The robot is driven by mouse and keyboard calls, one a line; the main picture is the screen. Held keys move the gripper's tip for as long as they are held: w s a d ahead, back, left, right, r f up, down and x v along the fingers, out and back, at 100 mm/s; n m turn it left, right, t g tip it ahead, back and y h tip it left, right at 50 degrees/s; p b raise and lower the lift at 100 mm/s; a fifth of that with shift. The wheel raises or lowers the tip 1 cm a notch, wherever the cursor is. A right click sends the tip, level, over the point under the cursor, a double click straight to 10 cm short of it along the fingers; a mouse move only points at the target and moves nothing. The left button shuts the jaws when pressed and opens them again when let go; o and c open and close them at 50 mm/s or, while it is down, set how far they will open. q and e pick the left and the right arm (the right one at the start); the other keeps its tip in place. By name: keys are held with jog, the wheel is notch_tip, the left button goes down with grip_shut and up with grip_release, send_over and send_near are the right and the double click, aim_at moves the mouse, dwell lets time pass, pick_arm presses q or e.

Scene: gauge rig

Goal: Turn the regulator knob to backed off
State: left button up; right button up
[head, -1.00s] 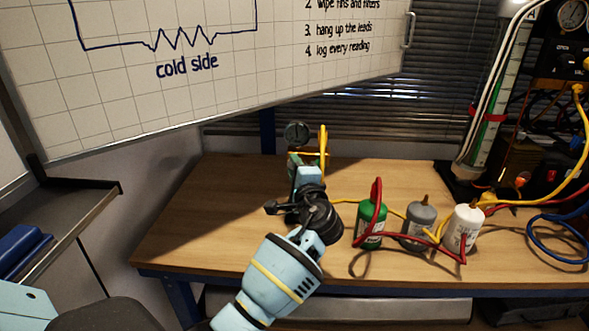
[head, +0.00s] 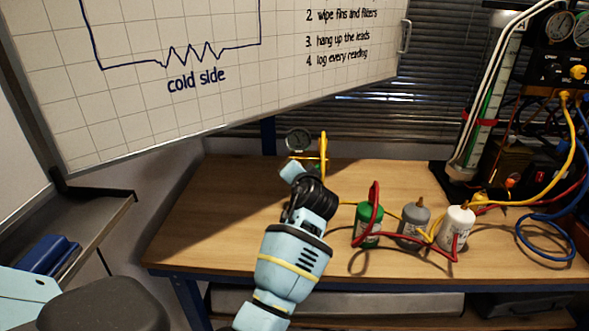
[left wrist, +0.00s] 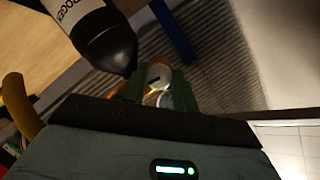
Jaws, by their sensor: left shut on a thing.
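The regulator's round gauge (head: 298,139) stands near the back edge of the bench, with a yellow hose loop (head: 323,152) beside it. My left arm covers most of the regulator below it in the head view. My left gripper (left wrist: 157,86) reaches in at the regulator, its fingers on either side of small brass and pale parts. It is shut on the regulator knob, which is mostly hidden between the fingers. My right gripper is out of view.
Green (head: 368,224), grey (head: 413,222) and white (head: 456,230) bottles stand right of my arm, with red and yellow hoses around them. A gauge panel (head: 565,72) is at far right. A whiteboard (head: 230,70) slants above the bench. The bench's left part is clear.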

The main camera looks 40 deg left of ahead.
pick_arm(q)
jog(key=shift+n+h, duration=0.3)
jog(key=shift+n, duration=0.2)
jog(key=shift+p, duration=0.35)
jog(key=o, duration=1)
jog(key=shift+v, duration=3.95)
jog(key=shift+a, duration=0.15)
